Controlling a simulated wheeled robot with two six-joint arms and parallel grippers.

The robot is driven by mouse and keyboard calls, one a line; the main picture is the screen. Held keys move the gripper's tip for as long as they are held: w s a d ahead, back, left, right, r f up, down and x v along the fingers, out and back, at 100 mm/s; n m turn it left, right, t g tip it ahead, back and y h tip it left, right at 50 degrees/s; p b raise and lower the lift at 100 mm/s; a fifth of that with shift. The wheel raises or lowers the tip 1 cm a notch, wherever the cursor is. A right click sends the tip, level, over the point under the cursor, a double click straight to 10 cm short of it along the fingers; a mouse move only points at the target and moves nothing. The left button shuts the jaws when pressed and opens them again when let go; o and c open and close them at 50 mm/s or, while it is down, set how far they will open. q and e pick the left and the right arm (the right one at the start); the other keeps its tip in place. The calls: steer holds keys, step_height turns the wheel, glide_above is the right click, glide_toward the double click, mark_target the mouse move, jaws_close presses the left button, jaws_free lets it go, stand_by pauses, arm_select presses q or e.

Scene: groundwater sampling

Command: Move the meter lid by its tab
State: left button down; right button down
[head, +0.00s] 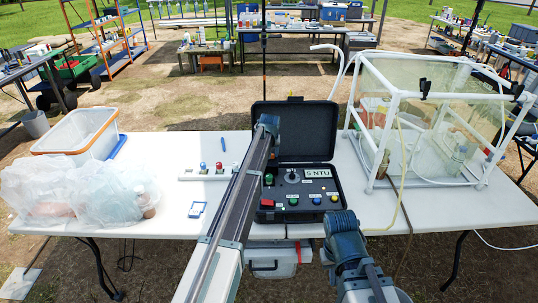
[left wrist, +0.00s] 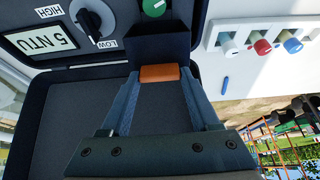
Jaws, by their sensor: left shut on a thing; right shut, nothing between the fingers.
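The black meter case (head: 315,146) stands open on the table, its large cover upright at the back. Its panel (head: 325,187) carries a 5 NTU display, a dial and coloured buttons. In the left wrist view my left gripper (left wrist: 158,80) is shut on an orange tab (left wrist: 159,73). The tab sits against a dark block (left wrist: 140,52), apparently the meter lid, beside the panel's green knob (left wrist: 153,7). In the head view my left arm hides the tab and these fingertips. My right gripper (head: 343,222) is shut and empty, in front of the case's right corner.
Plastic bags (head: 75,190) and a white bin (head: 82,135) fill the table's left. A clear-walled frame box (head: 440,120) with a hose stands right.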

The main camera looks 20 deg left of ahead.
arm_select(q)
steer(key=shift+w+a, duration=0.15)
steer(key=shift+w, duration=0.25)
steer(key=shift+c, duration=0.6)
jaws_free()
steer(key=shift+s, duration=0.1)
steer(key=p+v, duration=1.2)
steer(key=v, duration=0.2)
steer(key=shift+f, duration=0.1)
